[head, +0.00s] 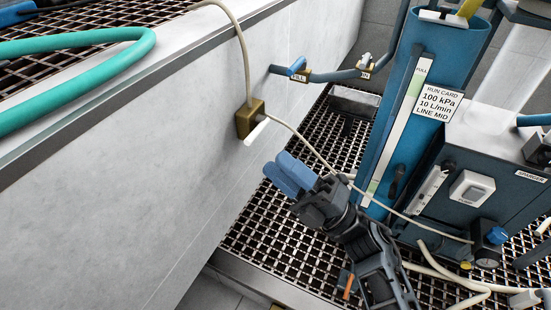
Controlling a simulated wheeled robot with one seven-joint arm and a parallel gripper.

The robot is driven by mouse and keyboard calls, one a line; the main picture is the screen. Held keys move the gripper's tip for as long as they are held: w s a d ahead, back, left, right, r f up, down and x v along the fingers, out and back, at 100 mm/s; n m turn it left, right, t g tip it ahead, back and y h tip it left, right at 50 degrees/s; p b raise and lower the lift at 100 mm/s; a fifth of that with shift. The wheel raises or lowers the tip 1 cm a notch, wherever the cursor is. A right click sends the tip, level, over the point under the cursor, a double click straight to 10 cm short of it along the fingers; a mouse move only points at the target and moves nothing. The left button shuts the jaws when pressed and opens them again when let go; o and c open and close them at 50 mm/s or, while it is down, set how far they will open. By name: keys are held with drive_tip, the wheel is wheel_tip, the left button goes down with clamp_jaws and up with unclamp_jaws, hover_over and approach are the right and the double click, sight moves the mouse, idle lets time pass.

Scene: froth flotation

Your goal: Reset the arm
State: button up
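My gripper (289,174) is at the end of my dark grey arm (350,225), which reaches up from the lower right. Its two blue fingers lie side by side and point up and left toward the pale wall. I see no object at the fingertips, but the view does not show clearly whether a gap lies between them. A thin cream hose (297,137) runs from a brass block (249,119) on the wall, passes by the gripper and arm, and goes on to the blue machine.
A blue column (410,110) with a run card (441,103) stands right of my arm, beside a control box (475,195) with a white switch. A blue pipe with a valve labelled FILL (298,75) juts from the wall. A teal hose (75,75) lies upper left. Metal grating (285,245) lies below.

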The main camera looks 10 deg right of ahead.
idle(0.4)
drive_tip(key=s+d+f+m+h, duration=0.1)
drive_tip(key=s+d+m+h, duration=0.5)
drive_tip(key=s+m, duration=0.5)
drive_tip(key=s+d+f+m+t+h, duration=0.1)
drive_tip(key=s+d+m+h, duration=0.3)
drive_tip(key=s+m+h, duration=0.65)
drive_tip(key=s+d+f+m+h, duration=0.1)
drive_tip(key=s+d+m+h, duration=0.35)
drive_tip(key=s+m, duration=0.65)
wheel_tip(320, 180, up, 24)
drive_tip(key=s+n+p, duration=0.2)
drive_tip(key=n+p, duration=0.1)
drive_tip(key=p, duration=2.1)
drive_tip(key=shift+s+d+r, duration=0.15)
drive_tip(key=shift+s+d, duration=0.25)
drive_tip(key=shift+d, duration=0.05)
